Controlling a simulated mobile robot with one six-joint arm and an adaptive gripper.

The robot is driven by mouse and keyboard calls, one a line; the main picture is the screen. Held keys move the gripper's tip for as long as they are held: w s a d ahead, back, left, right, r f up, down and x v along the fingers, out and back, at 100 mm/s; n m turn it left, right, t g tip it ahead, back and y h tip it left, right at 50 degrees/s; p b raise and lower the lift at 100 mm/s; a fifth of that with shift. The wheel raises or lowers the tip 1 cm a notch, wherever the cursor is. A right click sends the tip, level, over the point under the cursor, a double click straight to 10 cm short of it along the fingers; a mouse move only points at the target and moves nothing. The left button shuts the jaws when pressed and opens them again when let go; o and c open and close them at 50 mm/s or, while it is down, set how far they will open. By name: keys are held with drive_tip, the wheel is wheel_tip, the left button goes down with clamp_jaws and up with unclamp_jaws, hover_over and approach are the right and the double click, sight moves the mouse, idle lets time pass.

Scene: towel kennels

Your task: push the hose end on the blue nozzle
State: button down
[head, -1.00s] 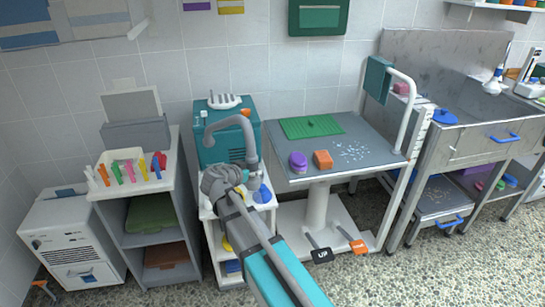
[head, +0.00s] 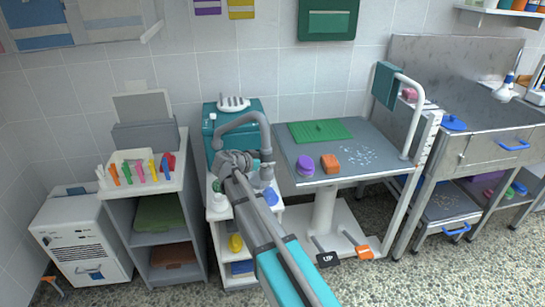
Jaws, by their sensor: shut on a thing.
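A grey hose (head: 243,119) arches out of the teal dryer unit (head: 213,142) and bends down on the right. My gripper (head: 262,179) is shut on the hose near its downward end; my own wrist partly hides the grip and the fingertips. The blue nozzle (head: 271,197) stands on the top of the white cart (head: 220,214), just below and slightly right of the hose end. The hose end appears above the nozzle; whether they touch cannot be told from this view.
A grooming table (head: 355,135) with a green mat, a purple brush and an orange block stands close on the right. A grey shelf unit (head: 188,165) with a tray of coloured tools stands on the left. A yellow item (head: 236,243) sits on the cart's lower shelf.

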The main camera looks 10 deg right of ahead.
drive_tip(key=shift+w+d+r+m+g+h, duration=0.1)
drive_tip(key=shift+w+d+m+g+h, duration=0.15)
drive_tip(key=shift+w, duration=0.25)
drive_tip(key=shift+w+d+r+m+g+h, duration=0.15)
drive_tip(key=shift+w+d, duration=0.15)
drive_tip(key=shift+w, duration=0.15)
drive_tip(key=shift+f, duration=0.1)
drive_tip(key=shift+f, duration=0.2)
drive_tip(key=b, duration=0.7)
hover_over(269, 189)
drive_tip(key=shift+w+f, duration=0.15)
drive_tip(key=shift+f, duration=3.35)
drive_tip(key=shift+f+b, duration=1.35)
drive_tip(key=shift+b, duration=0.2)
drive_tip(key=shift+r, duration=0.15)
